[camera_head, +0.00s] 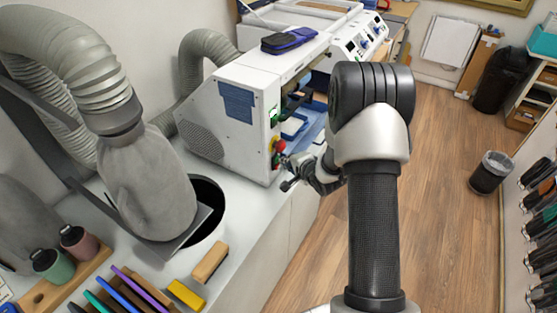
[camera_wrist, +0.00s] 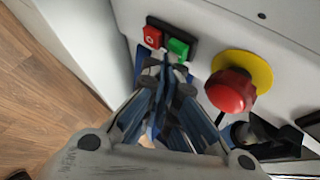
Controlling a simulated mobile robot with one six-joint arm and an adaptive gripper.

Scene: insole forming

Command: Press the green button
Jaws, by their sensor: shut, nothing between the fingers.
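In the wrist view the green button (camera_wrist: 178,48) sits in a dark frame on the white machine's panel, just right of a red button (camera_wrist: 153,37). My gripper (camera_wrist: 168,75) is shut and empty. Its fingertips lie just below the green button in the picture and cover a little of the panel there. I cannot tell whether they touch it.
A red mushroom knob (camera_wrist: 231,90) on a yellow disc stands out right of the green button. A grey hose (camera_head: 75,60) and cloth-covered duct stand left on the white counter (camera_head: 245,225). Wooden floor is open to the right, with a waste bin (camera_head: 490,175).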

